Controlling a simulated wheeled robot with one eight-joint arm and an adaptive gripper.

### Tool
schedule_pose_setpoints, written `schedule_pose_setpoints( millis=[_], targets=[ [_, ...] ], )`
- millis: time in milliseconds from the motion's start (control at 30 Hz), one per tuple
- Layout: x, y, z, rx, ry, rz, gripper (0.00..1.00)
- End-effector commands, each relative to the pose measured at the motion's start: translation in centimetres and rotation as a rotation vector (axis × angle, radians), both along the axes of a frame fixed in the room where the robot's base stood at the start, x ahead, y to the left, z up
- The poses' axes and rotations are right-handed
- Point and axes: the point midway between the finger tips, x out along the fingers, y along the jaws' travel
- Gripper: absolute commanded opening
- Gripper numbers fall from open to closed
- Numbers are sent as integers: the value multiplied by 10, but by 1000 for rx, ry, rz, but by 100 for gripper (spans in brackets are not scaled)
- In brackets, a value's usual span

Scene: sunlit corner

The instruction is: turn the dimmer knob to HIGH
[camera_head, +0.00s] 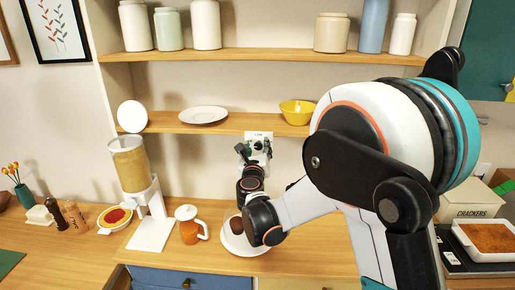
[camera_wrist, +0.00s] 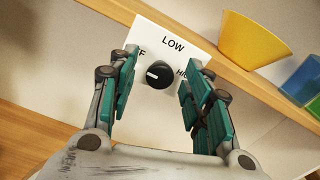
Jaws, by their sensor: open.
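The dimmer knob (camera_wrist: 158,74) is a round black knob on a white wall plate (camera_wrist: 172,31). The plate reads LOW at the top, with partly hidden lettering ending in F on the left and starting with HI on the right. A pale mark on the knob points to the left, towards the F side. In the head view the plate (camera_head: 263,136) is on the wall below the middle shelf. My gripper (camera_wrist: 164,66) is open and empty, with one teal finger on each side of the knob and gaps between. In the head view my arm partly hides it.
A yellow bowl (camera_head: 297,112) stands on the shelf right of the plate; it also shows in the wrist view (camera_wrist: 251,40). An orange mug (camera_head: 189,231) and a white plate of food (camera_head: 240,244) are on the counter below. A dispenser (camera_head: 132,165) stands left.

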Motion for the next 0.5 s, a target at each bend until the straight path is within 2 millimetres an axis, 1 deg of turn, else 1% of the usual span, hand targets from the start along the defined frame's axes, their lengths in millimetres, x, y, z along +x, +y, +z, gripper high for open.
schedule_pose_setpoints(
  millis=[100,367,400,467,500],
  targets=[
    [6,0,0,0,0,0,45],
    [7,0,0,0,0,0,45],
    [7,0,0,0,0,0,43],
    [7,0,0,0,0,0,29],
    [7,0,0,0,0,0,20]
  ],
)
